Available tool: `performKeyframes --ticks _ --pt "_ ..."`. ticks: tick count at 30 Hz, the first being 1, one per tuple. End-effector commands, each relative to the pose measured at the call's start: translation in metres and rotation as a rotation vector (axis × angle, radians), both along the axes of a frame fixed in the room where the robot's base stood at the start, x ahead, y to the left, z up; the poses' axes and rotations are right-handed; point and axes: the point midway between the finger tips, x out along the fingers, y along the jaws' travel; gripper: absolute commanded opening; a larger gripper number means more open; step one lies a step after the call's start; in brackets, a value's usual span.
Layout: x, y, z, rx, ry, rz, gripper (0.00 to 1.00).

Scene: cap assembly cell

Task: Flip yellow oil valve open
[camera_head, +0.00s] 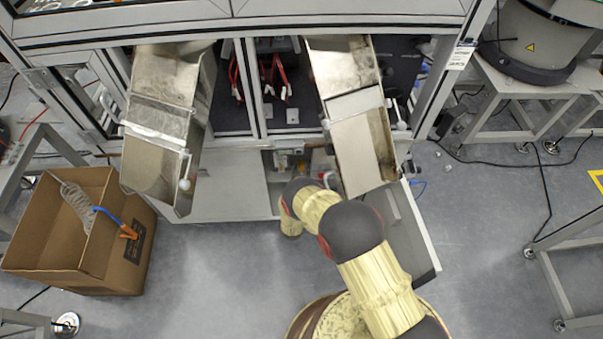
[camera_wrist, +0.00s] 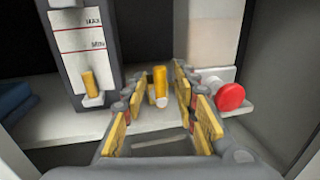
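In the wrist view my gripper (camera_wrist: 159,94) is open, its yellow-padded fingers spread left and right. An upright yellow valve lever (camera_wrist: 160,79) with a pale base stands in the gap between the fingertips, with space showing on both sides. A second yellow lever (camera_wrist: 90,83) stands upright on the lower front of the level gauge (camera_wrist: 80,42), left of my gripper. The gauge is marked MAX and MIN. In the head view the levers are hidden inside the machine behind my arm, and my fingers cannot be made out.
A red round knob (camera_wrist: 230,97) is close to the right of my right finger. A pale container (camera_wrist: 214,35) stands behind it. Cabinet walls close in on both sides.

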Motion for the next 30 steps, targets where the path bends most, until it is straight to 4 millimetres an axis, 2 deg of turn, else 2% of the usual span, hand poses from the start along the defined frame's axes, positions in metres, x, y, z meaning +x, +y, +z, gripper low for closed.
performKeyframes --ticks 8,23,30 --pt "0.0015 -0.0003 0.0005 0.000 0.000 0.000 0.29" --pt "0.0012 -0.0003 0.0003 0.000 0.000 0.000 0.00" --pt "0.0011 -0.0003 0.0002 0.000 0.000 0.000 0.00"
